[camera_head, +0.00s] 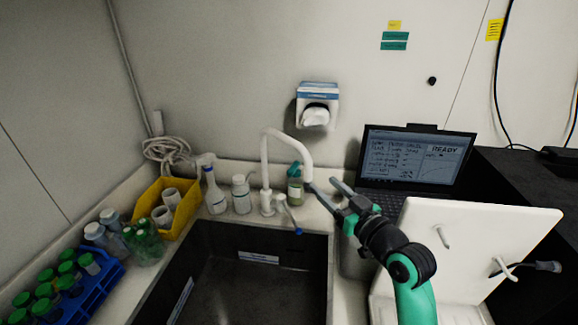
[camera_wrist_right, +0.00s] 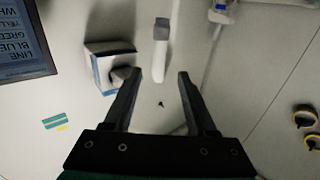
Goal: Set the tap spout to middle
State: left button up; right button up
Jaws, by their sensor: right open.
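The white tap (camera_head: 267,170) stands behind the sink, its curved spout (camera_head: 304,150) turned toward the right in the head view, with the end pointing down. A small lever with a blue tip (camera_head: 298,231) sits low at its base. My right gripper (camera_head: 321,184) is open, its fingertips close to the spout's end. In the right wrist view the spout (camera_wrist_right: 161,35) with its grey end shows just beyond and between the open fingers (camera_wrist_right: 159,76); nothing is held. Whether a finger touches the spout, I cannot tell. My left gripper is not in view.
A green-capped bottle (camera_head: 295,187) stands close behind the spout's end. White bottles (camera_head: 241,194) and a yellow bin (camera_head: 165,206) are left of the tap. A laptop (camera_head: 417,158) and a white rack board (camera_head: 470,245) are right. The dark sink (camera_head: 240,285) is empty.

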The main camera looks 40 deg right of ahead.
aim_at(311, 173)
jog(key=w+b, duration=0.3)
jog(key=shift+w+d+f, duration=0.15)
jog(key=shift+d+f, duration=0.05)
jog(key=shift+d, duration=0.15)
jog(key=w+d, duration=0.1)
jog(key=w, duration=0.7)
jog(key=shift+w+r, duration=0.15)
jog(key=shift+r, duration=0.2)
jog(key=shift+d, duration=0.1)
jog(key=shift+c, duration=0.2)
grip_shut()
dwell(0.4)
